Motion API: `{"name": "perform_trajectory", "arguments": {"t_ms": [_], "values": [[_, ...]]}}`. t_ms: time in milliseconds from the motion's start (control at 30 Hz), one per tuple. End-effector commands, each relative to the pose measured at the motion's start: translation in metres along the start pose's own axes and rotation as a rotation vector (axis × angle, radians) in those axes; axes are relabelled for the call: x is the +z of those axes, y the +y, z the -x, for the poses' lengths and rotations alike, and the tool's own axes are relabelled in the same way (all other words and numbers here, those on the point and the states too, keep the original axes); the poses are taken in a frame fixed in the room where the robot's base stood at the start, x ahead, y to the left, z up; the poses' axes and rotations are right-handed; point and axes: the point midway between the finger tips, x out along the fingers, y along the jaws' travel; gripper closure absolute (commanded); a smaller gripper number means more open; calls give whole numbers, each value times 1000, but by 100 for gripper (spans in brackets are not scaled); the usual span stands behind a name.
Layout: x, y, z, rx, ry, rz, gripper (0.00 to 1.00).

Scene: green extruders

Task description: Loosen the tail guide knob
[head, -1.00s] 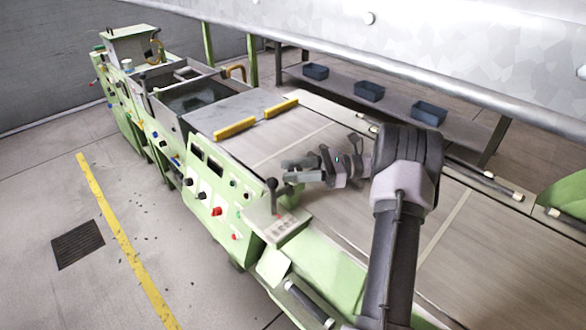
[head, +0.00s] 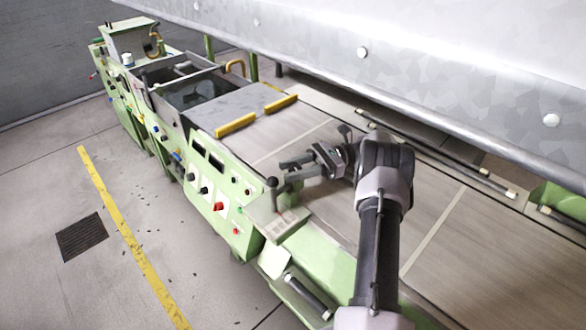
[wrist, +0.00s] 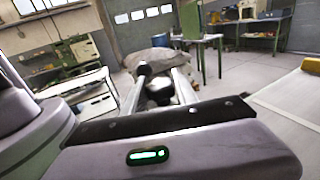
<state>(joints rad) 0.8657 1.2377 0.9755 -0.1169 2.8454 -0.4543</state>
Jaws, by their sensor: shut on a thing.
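A black knob on a short upright post (head: 272,183) stands on the near edge of the green machine, by a small panel. It is the likely tail guide knob, though no label can be read. My gripper (head: 284,171) reaches left over the belt, its two grey fingers ending at this knob. In the wrist view, my gripper's fingers (wrist: 160,82) point away from the camera with a dark knob-like part (wrist: 159,90) between them. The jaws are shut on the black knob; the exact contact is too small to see.
The green machine's control panel (head: 218,188) has several knobs and buttons. A large metal beam (head: 440,70) hangs above the far side.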

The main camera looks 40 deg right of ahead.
Motion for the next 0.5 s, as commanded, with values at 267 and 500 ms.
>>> {"name": "perform_trajectory", "arguments": {"t_ms": [267, 500], "values": [[1, 0, 0, -1, -1, 1, 44], [2, 0, 0, -1, -1, 1, 44]]}}
